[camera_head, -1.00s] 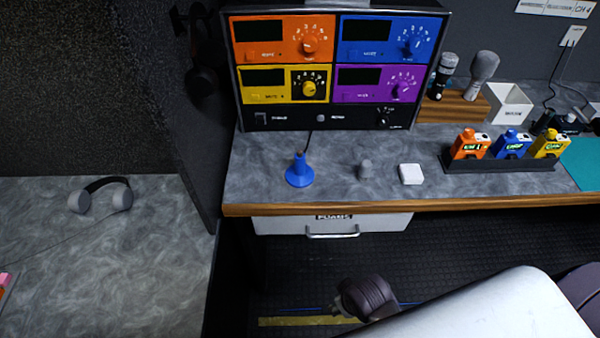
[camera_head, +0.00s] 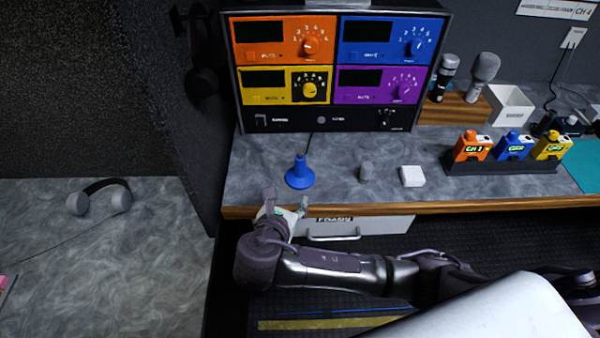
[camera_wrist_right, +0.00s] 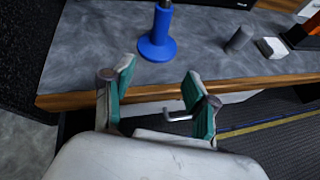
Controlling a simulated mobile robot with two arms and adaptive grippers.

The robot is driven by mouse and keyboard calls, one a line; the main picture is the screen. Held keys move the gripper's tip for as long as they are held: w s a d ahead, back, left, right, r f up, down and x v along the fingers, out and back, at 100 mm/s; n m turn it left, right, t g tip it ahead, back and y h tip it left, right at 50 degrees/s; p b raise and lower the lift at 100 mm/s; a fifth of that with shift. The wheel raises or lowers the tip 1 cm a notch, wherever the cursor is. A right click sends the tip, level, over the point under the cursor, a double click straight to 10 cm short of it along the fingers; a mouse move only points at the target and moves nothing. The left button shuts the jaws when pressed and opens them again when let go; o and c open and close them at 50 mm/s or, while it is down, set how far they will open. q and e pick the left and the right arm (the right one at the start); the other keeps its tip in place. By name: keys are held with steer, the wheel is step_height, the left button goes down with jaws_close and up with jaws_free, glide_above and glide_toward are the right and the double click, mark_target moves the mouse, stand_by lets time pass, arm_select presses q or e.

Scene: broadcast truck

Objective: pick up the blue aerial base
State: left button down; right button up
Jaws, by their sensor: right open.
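The blue aerial base (camera_head: 299,174) stands upright on the grey counter, a cone-shaped foot with a thin dark rod rising from its top. It also shows in the right wrist view (camera_wrist_right: 157,45), ahead of the fingers. My right gripper (camera_head: 286,206) is at the counter's front edge, just short of the base and not touching it. In the right wrist view my right gripper (camera_wrist_right: 160,92) has its two green-padded fingers apart with nothing between them. My left gripper is not in view.
A grey cylinder (camera_head: 366,171) and a white block (camera_head: 412,176) stand right of the base. The rack of coloured panels (camera_head: 335,65) is behind it. A charger dock (camera_head: 500,164) holds orange, blue and yellow packs. The wooden counter edge (camera_head: 450,203) and a drawer (camera_head: 385,224) are in front.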

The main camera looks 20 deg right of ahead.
mark_target(299, 172)
steer(key=shift+n+t+h, duration=0.3)
steer(key=shift+n+t, duration=0.1)
steer(key=shift+n, duration=0.3)
steer(key=x, duration=0.6)
steer(key=r+x, duration=0.1)
steer(key=x, duration=0.2)
steer(key=shift+w+d+p, duration=0.1)
steer(key=shift+w+p, duration=0.2)
steer(key=shift+w, duration=0.2)
steer(key=shift+f+p+x, duration=0.25)
steer(key=shift+p+x, duration=0.05)
steer(key=shift+x, duration=2.05)
jaws_close()
